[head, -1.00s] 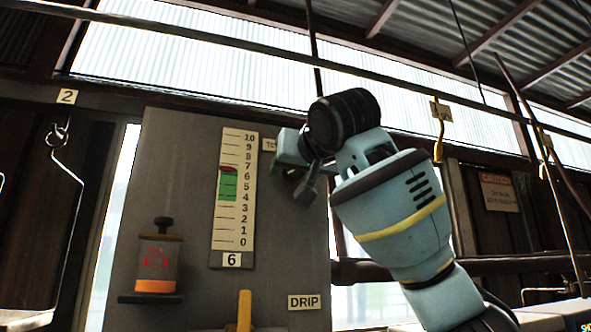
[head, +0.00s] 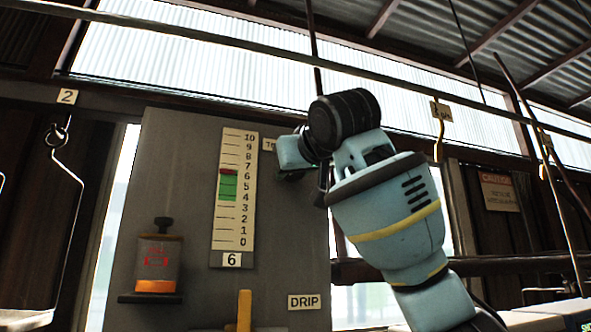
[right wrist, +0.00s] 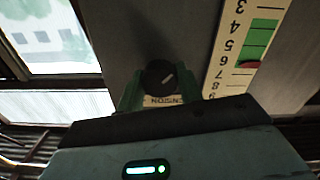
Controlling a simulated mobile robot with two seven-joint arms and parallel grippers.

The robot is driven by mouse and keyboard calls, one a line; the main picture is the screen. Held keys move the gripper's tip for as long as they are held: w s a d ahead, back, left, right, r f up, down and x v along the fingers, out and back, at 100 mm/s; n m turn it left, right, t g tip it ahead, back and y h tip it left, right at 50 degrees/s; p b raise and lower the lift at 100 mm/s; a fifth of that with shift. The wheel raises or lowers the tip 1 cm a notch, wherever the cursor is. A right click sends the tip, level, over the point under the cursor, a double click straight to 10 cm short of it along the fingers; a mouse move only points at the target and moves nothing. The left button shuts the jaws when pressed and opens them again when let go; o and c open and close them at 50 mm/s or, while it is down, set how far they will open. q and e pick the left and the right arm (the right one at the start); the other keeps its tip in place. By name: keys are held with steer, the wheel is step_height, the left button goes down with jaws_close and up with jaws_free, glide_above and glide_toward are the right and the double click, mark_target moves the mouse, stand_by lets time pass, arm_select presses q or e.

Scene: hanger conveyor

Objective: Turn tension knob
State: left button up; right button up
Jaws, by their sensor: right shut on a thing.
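The tension knob (right wrist: 160,77) is round and black with a pale line on its face. It shows in the right wrist view, beside a partly hidden label (right wrist: 165,101). My right gripper (right wrist: 160,92) has its two green fingers on either side of the knob and is shut on it. In the head view my right gripper (head: 290,155) is at the panel's upper right, and the knob is hidden behind it. The scale (head: 235,190) runs from 0 to 10, with a green band and a red marker (head: 228,171) between 6 and 7. My left gripper is out of view.
The grey panel (head: 185,215) carries an orange oiler (head: 157,262) on a small shelf, a yellow lever (head: 244,310) and a DRIP label (head: 304,302). A wire hanger (head: 68,185) hangs at the left; a yellow hook (head: 438,135) hangs at the right.

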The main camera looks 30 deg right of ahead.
steer(key=shift+n, duration=1.1)
steer(key=o, duration=1)
steer(key=v, duration=0.7)
steer(key=shift+s, duration=0.4)
